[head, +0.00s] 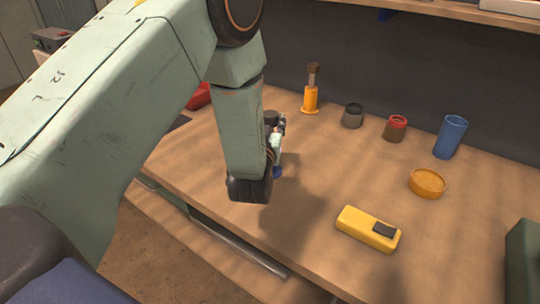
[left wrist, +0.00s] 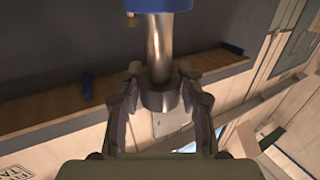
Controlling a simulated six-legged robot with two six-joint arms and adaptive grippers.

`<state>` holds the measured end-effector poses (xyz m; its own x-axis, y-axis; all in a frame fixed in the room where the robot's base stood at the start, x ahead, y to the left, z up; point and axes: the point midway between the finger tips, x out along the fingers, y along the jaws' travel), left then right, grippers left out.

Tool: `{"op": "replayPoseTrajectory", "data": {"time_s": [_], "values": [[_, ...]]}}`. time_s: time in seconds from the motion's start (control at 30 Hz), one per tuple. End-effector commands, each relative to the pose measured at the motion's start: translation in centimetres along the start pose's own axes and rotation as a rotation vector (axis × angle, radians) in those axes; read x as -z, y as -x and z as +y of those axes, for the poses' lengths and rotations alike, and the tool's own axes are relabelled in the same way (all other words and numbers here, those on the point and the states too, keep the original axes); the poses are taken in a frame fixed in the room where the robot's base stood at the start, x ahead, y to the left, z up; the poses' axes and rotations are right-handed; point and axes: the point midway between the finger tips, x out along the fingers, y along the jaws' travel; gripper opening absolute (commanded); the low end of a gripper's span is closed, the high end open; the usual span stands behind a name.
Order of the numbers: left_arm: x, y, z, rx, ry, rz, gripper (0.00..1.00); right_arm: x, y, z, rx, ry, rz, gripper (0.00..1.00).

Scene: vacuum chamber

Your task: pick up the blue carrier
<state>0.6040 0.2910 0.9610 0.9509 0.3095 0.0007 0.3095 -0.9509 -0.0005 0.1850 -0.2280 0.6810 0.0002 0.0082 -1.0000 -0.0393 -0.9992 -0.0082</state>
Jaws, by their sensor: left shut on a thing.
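My left gripper (head: 277,142) is mostly hidden behind my own forearm in the head view. In the left wrist view, its fingers (left wrist: 160,108) are shut on the metal shaft of the blue carrier (left wrist: 163,50). The blue end of the carrier shows at the top edge of that view, away from the palm. In the head view only a small blue part of the carrier (head: 278,173) shows below the gripper. I cannot tell whether it touches the bench. My right gripper is in neither view.
On the wooden bench (head: 315,175) stand an orange-based brush (head: 310,97), a grey jar (head: 352,116), a red-brown jar (head: 396,128) and a blue cylinder (head: 450,137). An orange dish (head: 428,183) and a yellow box (head: 368,229) lie nearer. A shelf (head: 470,12) runs above.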

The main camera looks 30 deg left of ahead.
Motion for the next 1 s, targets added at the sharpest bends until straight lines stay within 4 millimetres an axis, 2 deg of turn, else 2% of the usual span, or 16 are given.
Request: {"op": "replayPoseTrajectory", "data": {"time_s": [0.03, 0.33, 0.87, 1.0], "values": [[0.0, 0.0, 0.0, 0.0, 0.0, -0.001, 0.26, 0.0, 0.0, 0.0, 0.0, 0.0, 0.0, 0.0], [0.0, 0.0, 0.0, 0.0, -0.001, -0.001, 0.0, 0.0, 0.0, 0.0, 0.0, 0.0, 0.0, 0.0], [0.2, 0.0, 0.0, 0.0, 0.0, 0.003, 0.0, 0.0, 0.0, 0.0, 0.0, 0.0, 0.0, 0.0], [1.4, -0.1, 0.0, 0.0, 0.001, 0.006, 0.0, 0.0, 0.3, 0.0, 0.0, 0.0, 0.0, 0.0]]}}
